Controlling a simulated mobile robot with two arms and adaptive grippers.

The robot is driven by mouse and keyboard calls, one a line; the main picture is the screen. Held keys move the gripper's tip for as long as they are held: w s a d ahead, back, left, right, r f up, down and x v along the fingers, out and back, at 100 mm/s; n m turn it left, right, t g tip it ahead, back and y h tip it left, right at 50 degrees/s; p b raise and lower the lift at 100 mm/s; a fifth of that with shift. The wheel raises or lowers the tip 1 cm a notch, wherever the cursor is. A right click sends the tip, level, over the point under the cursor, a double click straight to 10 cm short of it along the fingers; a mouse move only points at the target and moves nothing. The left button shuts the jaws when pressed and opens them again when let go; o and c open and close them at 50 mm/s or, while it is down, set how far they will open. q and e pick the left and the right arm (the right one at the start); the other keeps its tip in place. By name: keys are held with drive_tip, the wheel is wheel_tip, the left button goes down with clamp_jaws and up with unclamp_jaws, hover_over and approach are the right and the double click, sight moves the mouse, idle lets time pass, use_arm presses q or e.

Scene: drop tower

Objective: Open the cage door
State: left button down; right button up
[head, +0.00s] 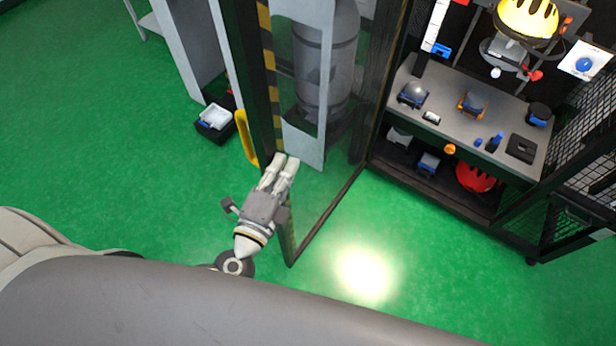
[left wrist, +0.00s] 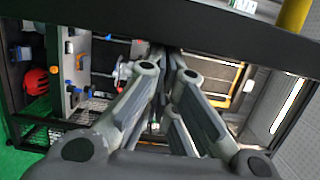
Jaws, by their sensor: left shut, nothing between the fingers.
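The cage door (head: 332,212) is a clear panel in a dark frame, standing swung out at an angle from the cage. Its free-edge post (head: 240,60) carries a yellow-and-black stripe, and a yellow handle (head: 246,138) sits on the post's left side. My left gripper (head: 281,160) is shut and empty, with its fingertips in front of or beside the lower part of that post; I cannot tell if they touch. In the left wrist view the closed fingers (left wrist: 170,58) point towards a dark frame bar (left wrist: 200,22), and a yellow bar (left wrist: 293,13) shows at upper right. My right gripper is not in view.
Inside the cage, a grey shelf (head: 462,118) holds several small parts, with a red helmet (head: 475,177) below. Black mesh (head: 590,165) stands at the right. A black box (head: 215,122) lies on the floor left of the door. Green floor is clear at left and lower right.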

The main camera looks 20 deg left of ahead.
sight(262, 160)
use_arm(q)
drive_tip(key=a, duration=0.2)
drive_tip(key=w+a+h+b, duration=0.1)
drive_tip(key=shift+a+r+m, duration=0.15)
drive_tip(key=shift+a+m, duration=0.25)
drive_tip(key=shift+w+a+r+h, duration=0.15)
drive_tip(key=shift+a+r+h, duration=0.15)
